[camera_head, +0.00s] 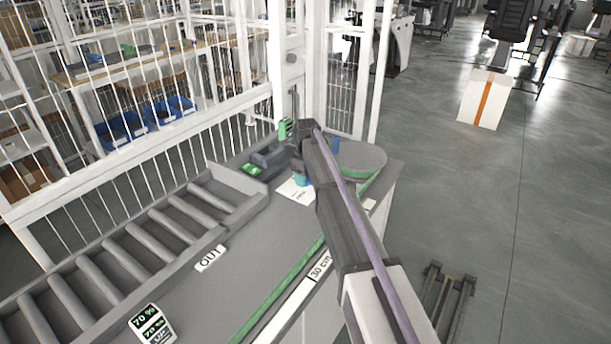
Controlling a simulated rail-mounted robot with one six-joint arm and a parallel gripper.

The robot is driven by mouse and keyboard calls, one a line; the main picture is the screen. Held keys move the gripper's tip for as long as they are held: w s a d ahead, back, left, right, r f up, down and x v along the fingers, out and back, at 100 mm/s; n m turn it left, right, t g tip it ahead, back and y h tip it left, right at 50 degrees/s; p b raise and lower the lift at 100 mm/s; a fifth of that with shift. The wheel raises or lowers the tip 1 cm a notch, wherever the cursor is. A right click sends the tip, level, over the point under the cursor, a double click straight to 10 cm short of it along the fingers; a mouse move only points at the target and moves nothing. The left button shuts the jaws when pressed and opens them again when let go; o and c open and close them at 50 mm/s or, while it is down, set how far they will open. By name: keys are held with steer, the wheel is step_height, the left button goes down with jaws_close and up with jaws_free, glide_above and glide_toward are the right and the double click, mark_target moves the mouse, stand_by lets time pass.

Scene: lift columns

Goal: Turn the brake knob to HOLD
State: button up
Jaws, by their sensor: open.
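My arm reaches from the lower right to the back of the grey worktop (222,290). My gripper (298,168) is at its far end, small, dark and partly hidden by the arm; it is open, and its fingertips are hard to make out. A small teal part (304,179) shows just below it, beside a white printed card (296,191) lying on the worktop. I cannot make out the brake knob or a HOLD mark; the arm covers part of this area.
A roller conveyor (120,254) runs along the left, beside an OUT sign (210,258). A white wire fence (160,165) rises behind.

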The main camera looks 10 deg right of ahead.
step_height(320, 180, up, 9)
steer(key=p, duration=0.9)
steer(key=shift+r, duration=0.15)
